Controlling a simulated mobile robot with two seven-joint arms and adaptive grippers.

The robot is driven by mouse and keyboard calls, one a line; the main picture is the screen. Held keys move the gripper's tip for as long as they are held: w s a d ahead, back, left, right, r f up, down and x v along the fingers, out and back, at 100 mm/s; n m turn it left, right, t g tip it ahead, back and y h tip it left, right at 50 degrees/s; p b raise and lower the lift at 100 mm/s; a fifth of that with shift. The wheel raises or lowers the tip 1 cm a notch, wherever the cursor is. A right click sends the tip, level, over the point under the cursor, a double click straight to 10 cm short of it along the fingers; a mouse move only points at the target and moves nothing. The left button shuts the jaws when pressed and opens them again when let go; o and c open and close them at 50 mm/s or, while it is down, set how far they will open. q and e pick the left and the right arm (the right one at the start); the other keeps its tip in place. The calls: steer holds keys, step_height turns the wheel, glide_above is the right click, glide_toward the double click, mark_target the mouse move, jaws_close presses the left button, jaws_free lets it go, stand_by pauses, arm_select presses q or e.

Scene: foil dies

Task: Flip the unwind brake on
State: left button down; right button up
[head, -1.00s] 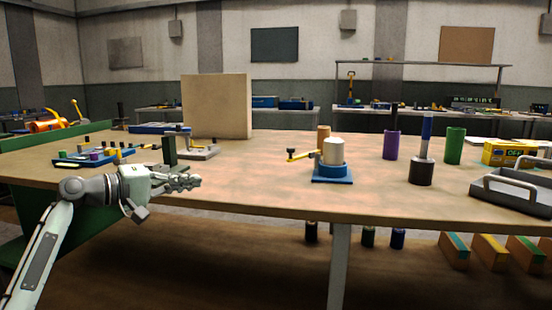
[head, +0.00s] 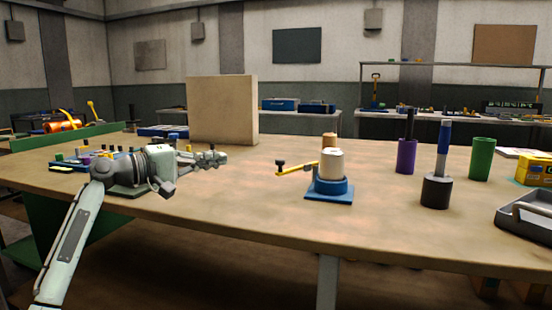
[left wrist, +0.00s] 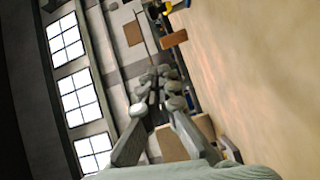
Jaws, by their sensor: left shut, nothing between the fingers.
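A blue-based unit (head: 330,192) stands on the table right of centre, carrying a white roll (head: 331,165). A yellow lever (head: 300,168) with a dark knob (head: 280,166) sticks out to its left; this looks like the unwind brake. My left gripper (head: 224,157) is shut and empty, left of the knob and apart from it, pointing right. The left wrist view shows the same gripper (left wrist: 158,80), with the table along its right side. My right gripper is not in view.
A beige panel (head: 222,108) stands behind my left gripper. A purple cup (head: 406,156), a dark holder (head: 436,191), a green cup (head: 482,159) and a grey tray (head: 525,222) stand to the right. The table front (head: 240,210) is clear.

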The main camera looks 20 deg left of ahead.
arm_select(q)
steer(key=w+d+f+p, duration=0.1)
steer(key=w+d, duration=0.5)
steer(key=d, duration=0.3)
steer(key=shift+w+d+p, duration=0.25)
steer(key=shift+d+p, duration=0.05)
steer(key=shift+d, duration=0.05)
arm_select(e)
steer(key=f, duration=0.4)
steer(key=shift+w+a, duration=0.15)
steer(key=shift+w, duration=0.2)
arm_select(q)
steer(key=shift+d, duration=0.15)
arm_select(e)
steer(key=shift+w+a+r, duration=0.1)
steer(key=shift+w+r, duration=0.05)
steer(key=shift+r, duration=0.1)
